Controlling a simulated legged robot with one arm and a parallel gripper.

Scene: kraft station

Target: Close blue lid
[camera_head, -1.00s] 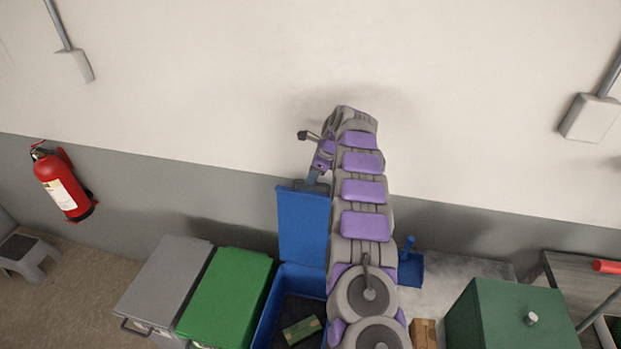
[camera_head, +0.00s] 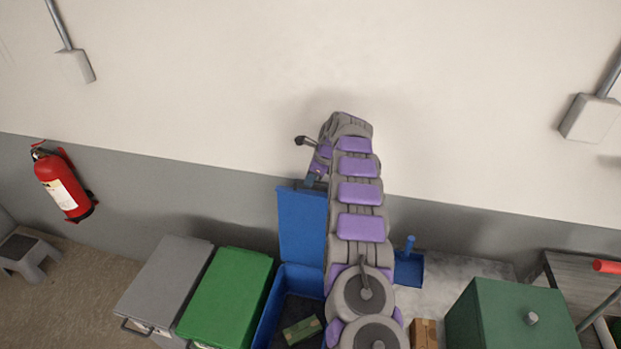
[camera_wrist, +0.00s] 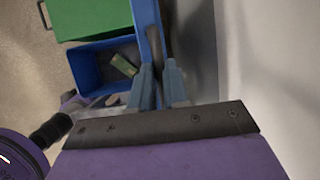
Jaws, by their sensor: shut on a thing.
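The blue lid (camera_head: 302,226) stands raised, upright, at the back of the open blue bin (camera_head: 268,318). A green and tan block (camera_head: 302,330) lies inside the bin. My arm reaches over the bin's right side, and my gripper (camera_head: 312,181) is at the lid's top edge. In the wrist view my gripper (camera_wrist: 160,88) has its two fingers on either side of the lid's edge (camera_wrist: 148,30), shut on it. The open bin (camera_wrist: 97,66) with the block (camera_wrist: 123,66) shows beyond the fingers. The fingertips are small and partly hidden in the head view.
A green-lidded bin (camera_head: 226,295) and a grey-lidded bin (camera_head: 168,285) stand left of the blue bin. A blue dustpan (camera_head: 409,267), a cardboard box (camera_head: 424,333) and a dark green cabinet (camera_head: 515,318) are to the right. The wall (camera_head: 220,90) is close behind the lid.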

